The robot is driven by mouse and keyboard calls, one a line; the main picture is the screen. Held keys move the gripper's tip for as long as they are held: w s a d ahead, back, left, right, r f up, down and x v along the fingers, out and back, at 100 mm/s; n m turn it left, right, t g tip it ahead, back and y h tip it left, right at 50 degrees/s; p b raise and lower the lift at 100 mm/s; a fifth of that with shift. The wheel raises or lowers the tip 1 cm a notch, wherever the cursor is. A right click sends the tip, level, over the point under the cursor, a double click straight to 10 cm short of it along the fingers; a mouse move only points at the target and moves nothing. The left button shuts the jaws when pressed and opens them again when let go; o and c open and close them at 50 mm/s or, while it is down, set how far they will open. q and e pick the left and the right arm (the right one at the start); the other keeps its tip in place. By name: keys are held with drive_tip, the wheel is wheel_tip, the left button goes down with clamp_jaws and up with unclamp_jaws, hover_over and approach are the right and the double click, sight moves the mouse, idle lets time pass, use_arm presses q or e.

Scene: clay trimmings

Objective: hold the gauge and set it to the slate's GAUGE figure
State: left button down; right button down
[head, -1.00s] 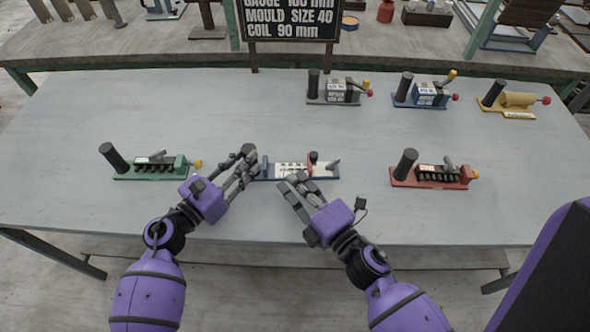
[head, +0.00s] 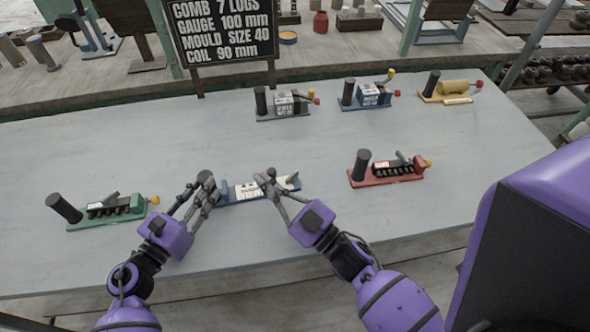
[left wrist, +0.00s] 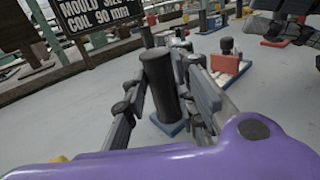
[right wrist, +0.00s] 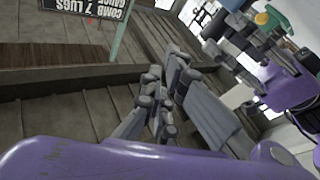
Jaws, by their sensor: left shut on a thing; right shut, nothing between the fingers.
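The gauge is a blue-based tool with a white scale (head: 248,190), in the middle of the bench. In the left wrist view its dark upright handle (left wrist: 160,80) stands between the fingers of my left gripper (left wrist: 168,100), which is shut on it. My left gripper also shows in the head view (head: 207,188) at the gauge's left end. A small reddish-brown block (left wrist: 226,62) sits beyond the handle. My right gripper (head: 268,182) is shut and empty at the gauge's right part, covering some of it; contact is unclear. The slate (head: 222,35) reads GAUGE 100 mm.
A green-based tool (head: 105,210) lies to the left and a red-based tool (head: 388,172) to the right. Grey (head: 287,105), blue (head: 367,97) and yellow (head: 447,92) tools stand along the back. The bench between them is clear.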

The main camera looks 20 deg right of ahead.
drive_tip(key=w+d+r+m+t, duration=0.2)
drive_tip(key=w+d+m, duration=0.1)
drive_tip(key=m, duration=0.6)
drive_tip(key=s+d+f+m+g+h, duration=0.1)
drive_tip(key=s+d+f+m, duration=0.1)
drive_tip(key=d+m, duration=0.2)
drive_tip(key=s+d+f+m+g+h, duration=0.1)
drive_tip(key=s+d+f+m, duration=0.1)
drive_tip(key=d+m, duration=0.3)
drive_tip(key=s+d+f+m+g+h, duration=0.1)
drive_tip(key=s+d+f+m, duration=0.1)
drive_tip(key=d+f+m, duration=0.2)
drive_tip(key=shift+s+d+f+m+g, duration=0.2)
drive_tip(key=shift+m+g, duration=0.1)
drive_tip(key=shift+g, duration=0.1)
drive_tip(key=x, duration=0.9)
drive_tip(key=shift+d, duration=0.15)
drive_tip(key=a, duration=0.3)
drive_tip(key=shift+w, duration=0.3)
drive_tip(key=shift+s+a, duration=0.1)
drive_tip(key=shift+a, duration=0.55)
